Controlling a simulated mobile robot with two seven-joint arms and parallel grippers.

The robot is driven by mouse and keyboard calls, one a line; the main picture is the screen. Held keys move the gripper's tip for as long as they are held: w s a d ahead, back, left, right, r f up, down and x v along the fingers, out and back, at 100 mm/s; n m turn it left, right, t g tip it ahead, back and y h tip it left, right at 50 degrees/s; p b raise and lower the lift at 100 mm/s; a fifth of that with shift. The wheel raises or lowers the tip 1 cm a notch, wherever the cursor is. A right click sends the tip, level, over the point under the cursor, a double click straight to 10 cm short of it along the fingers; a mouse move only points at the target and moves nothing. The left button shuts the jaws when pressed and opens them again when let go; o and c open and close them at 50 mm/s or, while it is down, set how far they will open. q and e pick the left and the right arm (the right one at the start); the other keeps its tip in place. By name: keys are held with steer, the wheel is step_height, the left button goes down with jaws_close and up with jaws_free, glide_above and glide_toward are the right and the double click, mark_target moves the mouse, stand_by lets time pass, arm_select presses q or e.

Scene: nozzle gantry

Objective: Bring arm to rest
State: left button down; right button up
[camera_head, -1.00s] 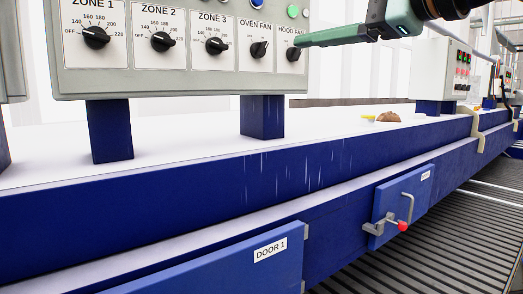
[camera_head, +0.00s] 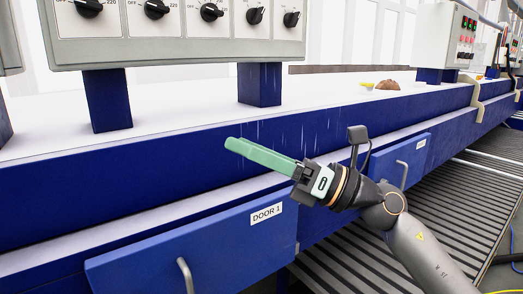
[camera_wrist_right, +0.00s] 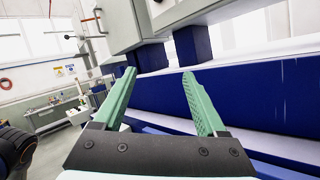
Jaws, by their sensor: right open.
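My right gripper (camera_head: 232,146) hangs in front of the blue side beam of the machine, above the door labelled DOOR 1 (camera_head: 200,244). Its green fingers point left, and in the head view they overlap as one. In the right wrist view the two fingers of the right gripper (camera_wrist_right: 162,95) stand apart with nothing between them. My right arm comes in from the lower right. My left gripper does not show in the head view.
The control panel (camera_head: 180,50) with black knobs stands on blue posts (camera_head: 108,100) above the white ledge. A second blue door (camera_head: 405,160) with a handle is behind my arm. A ribbed conveyor or grating (camera_head: 345,262) runs at the lower right.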

steer(key=w+d+f+m+t+h+p, duration=0.1)
steer(key=d+f+m+t+h, duration=0.35)
steer(key=f+m, duration=0.6)
steer(key=w+d+f+m+t+h, duration=0.1)
steer(key=d+f+m+t+h, duration=0.35)
steer(key=f+m, duration=0.65)
steer(key=d+f+m+t+h+p, duration=0.1)
steer(key=d+f+m+t+h, duration=0.35)
steer(key=f+m, duration=0.65)
steer(key=s+d+f+m+g+h, duration=0.2)
steer(key=s+f+m+g, duration=0.3)
steer(key=s+f, duration=0.6)
steer(key=s+d+f+m+g+h, duration=0.3)
steer(key=s+f+m, duration=0.5)
steer(key=s+f, duration=0.3)
step_height(320, 180, down, 3)
steer(key=shift+s+r+g+h, duration=0.15)
steer(key=shift+s+g+h, duration=0.2)
steer(key=shift+g, duration=0.5)
